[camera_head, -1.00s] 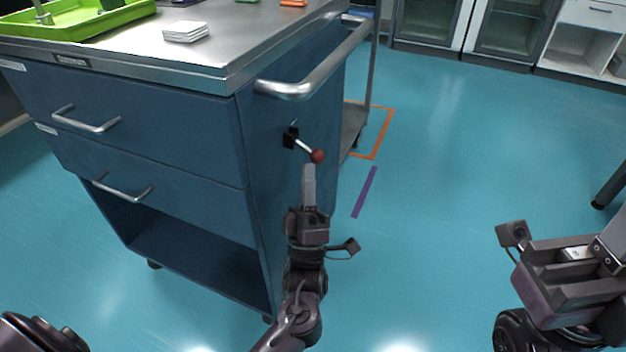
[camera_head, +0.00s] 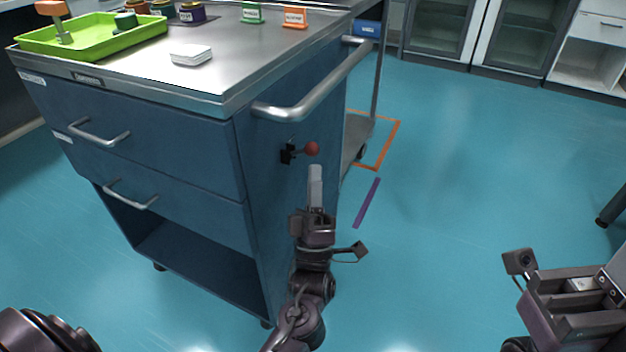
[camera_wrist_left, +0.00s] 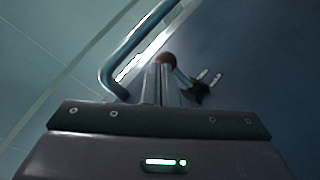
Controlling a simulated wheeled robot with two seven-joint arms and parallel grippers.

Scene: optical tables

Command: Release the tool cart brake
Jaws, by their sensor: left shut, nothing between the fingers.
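The blue tool cart (camera_head: 180,155) stands at the left with a steel top. On its side panel, below the push handle (camera_head: 310,100), is the brake lever with a black mount (camera_head: 288,153) and a red ball knob (camera_head: 311,149). The lever is close to level, its knob slightly higher than the mount. My left gripper (camera_head: 316,170) is shut and empty, its fingertips pointing up just below the knob. In the left wrist view the red knob (camera_wrist_left: 166,59) shows at the fingertips; I cannot tell whether they touch. My right gripper (camera_head: 575,285) is at the lower right, away from the cart.
On the cart top are a green tray (camera_head: 95,40), a stack of white cards (camera_head: 190,54), small jars and a green and an orange label (camera_head: 295,17). An orange floor outline (camera_head: 390,140) and a purple strip (camera_head: 367,203) lie right of the cart. Open floor lies beyond.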

